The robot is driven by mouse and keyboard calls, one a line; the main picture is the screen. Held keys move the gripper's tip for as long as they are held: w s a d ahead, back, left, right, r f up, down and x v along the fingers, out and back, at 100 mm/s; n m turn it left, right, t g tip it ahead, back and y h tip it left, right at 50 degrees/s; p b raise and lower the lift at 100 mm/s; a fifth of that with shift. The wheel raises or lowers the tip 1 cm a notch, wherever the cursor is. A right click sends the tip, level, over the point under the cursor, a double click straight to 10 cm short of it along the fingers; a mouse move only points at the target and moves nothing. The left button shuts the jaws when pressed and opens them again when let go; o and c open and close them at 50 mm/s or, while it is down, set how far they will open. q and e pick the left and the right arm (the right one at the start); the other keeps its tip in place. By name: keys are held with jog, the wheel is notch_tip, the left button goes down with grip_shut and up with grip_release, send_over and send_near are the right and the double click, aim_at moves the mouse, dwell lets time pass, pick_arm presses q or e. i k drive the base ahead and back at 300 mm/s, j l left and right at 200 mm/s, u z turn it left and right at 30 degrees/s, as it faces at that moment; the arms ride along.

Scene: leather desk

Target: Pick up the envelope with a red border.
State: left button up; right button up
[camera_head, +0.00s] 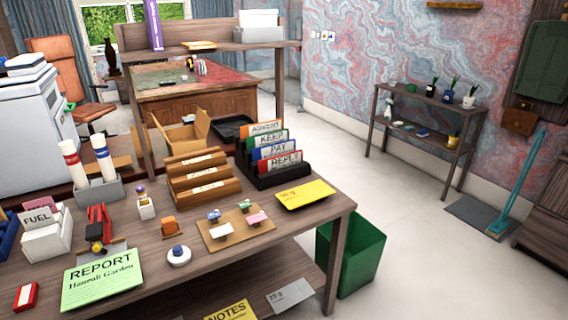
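I cannot make out an envelope with a clear red border. A yellow flat piece marked with a gram figure (305,194), envelope-like, lies at the right end of the desk. A pale flat piece marked "20 g" (290,295) lies on the shelf below the desk top; its border colour is not clear. A black sorter (262,176) on the desk holds upright tabbed dividers, among them "KEEP", "PAY" and a red-edged "REPLY" (281,163). Neither of my grippers is in view.
The desk (150,240) also bears a wooden tiered rack (200,180), a green "REPORT" sheet (103,277), a cork board with small pieces (235,234), a stamp and a "FUEL" card box. A green bin (362,257) stands right of the desk. Open floor lies further right.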

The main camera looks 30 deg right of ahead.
aim_at(272, 163)
jog(key=i+l, duration=0.15)
jog(key=l, duration=0.25)
jog(key=i+l+u, duration=0.15)
jog(key=l, duration=0.2)
jog(key=i+l, duration=0.15)
jog(key=l, duration=0.25)
jog(key=i+l+u, duration=0.15)
jog(key=l, duration=0.25)
jog(key=i+l, duration=0.1)
jog(key=l, duration=0.35)
jog(key=i+l+u, duration=0.1)
jog(key=l, duration=0.3)
jog(key=i+l+u, duration=0.1)
jog(key=l, duration=0.3)
